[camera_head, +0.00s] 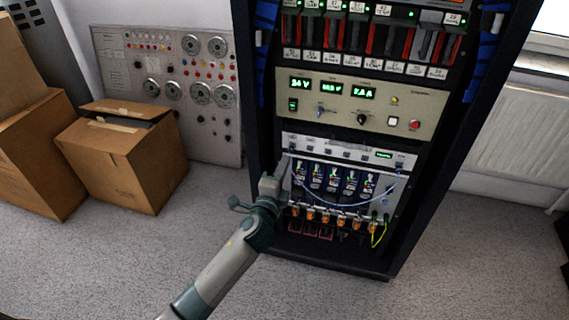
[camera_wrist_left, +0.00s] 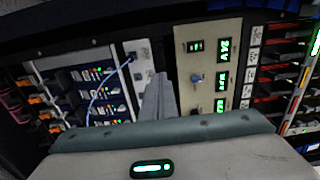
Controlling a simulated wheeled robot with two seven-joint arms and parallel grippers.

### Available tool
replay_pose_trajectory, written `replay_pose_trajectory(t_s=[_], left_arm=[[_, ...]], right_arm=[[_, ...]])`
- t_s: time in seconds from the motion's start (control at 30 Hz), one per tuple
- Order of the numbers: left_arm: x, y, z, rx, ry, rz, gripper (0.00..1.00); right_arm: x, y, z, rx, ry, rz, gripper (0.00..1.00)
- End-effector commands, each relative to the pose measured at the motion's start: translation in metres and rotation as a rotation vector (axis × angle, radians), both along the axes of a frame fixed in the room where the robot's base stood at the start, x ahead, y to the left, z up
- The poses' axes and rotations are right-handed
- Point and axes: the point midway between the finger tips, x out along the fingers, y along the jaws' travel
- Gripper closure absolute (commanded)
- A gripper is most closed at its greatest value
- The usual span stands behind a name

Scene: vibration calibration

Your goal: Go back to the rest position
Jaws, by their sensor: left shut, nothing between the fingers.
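My left arm comes in from the bottom of the head view, and its gripper (camera_head: 283,168) is at the left edge of the lower rack module. In the left wrist view the gripper (camera_wrist_left: 158,92) shows its fingers together, with nothing between them. They point toward the rack (camera_head: 258,150), near the border between the module with the blue cable (camera_wrist_left: 97,98) and the beige panel (camera_wrist_left: 208,75). I cannot tell whether the fingertips touch the rack front. My right gripper is in neither view.
The beige panel (camera_head: 340,104) has lit green displays and knobs. Below it, the lower module (camera_head: 345,152) carries a blue cable and several connectors. Cardboard boxes (camera_head: 118,160) stand at the left before a gauge panel (camera_head: 195,130). A radiator (camera_head: 510,140) is at the right. Open floor (camera_head: 110,260) lies in front.

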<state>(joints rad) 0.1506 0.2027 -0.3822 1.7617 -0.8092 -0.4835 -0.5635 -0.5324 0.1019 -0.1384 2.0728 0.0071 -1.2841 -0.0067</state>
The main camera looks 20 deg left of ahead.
Motion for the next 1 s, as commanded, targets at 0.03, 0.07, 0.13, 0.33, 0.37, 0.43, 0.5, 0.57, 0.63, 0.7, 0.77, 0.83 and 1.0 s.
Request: replay_pose_trajectory(t_s=[0.03, 0.07, 0.13, 0.33, 0.37, 0.43, 0.5, 0.57, 0.63, 0.7, 0.77, 0.83, 1.0], left_arm=[[0.0, 0.0, 0.0, 0.0, 0.0, 0.0, 1.0], [0.0, 0.0, 0.0, 0.0, 0.0, 0.0, 1.0], [0.0, 0.0, 0.0, 0.0, 0.0, 0.0, 1.0], [-0.001, 0.0, -0.004, -0.009, 0.009, 0.0, 1.0], [-0.002, 0.001, -0.007, -0.016, 0.016, 0.0, 1.0], [-0.004, 0.001, -0.017, -0.039, 0.04, 0.001, 1.0], [-0.01, 0.002, -0.035, -0.079, 0.081, 0.003, 1.0], [-0.017, 0.003, -0.055, -0.125, 0.127, 0.007, 1.0], [-0.03, 0.005, -0.084, -0.196, 0.193, 0.016, 1.0], [-0.047, 0.007, -0.118, -0.28, 0.269, 0.032, 1.0], [-0.065, 0.008, -0.149, -0.359, 0.34, 0.052, 1.0], [-0.09, 0.01, -0.186, -0.457, 0.423, 0.084, 1.0], [-0.164, 0.012, -0.265, -0.693, 0.608, 0.191, 1.0]], right_arm=[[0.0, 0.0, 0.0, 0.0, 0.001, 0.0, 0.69], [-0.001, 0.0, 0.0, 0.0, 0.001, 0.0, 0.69], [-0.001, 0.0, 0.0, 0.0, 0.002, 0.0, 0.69], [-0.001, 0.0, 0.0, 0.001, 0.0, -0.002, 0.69], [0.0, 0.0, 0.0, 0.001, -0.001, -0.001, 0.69], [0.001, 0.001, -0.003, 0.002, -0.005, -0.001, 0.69], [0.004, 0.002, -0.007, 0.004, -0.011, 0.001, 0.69], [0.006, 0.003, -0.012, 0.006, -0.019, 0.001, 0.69], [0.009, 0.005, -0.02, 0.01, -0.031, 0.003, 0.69], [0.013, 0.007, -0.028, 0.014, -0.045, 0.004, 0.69], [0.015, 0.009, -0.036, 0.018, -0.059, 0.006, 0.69], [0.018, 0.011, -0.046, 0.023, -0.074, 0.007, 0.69], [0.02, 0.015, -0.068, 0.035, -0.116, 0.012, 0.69]])
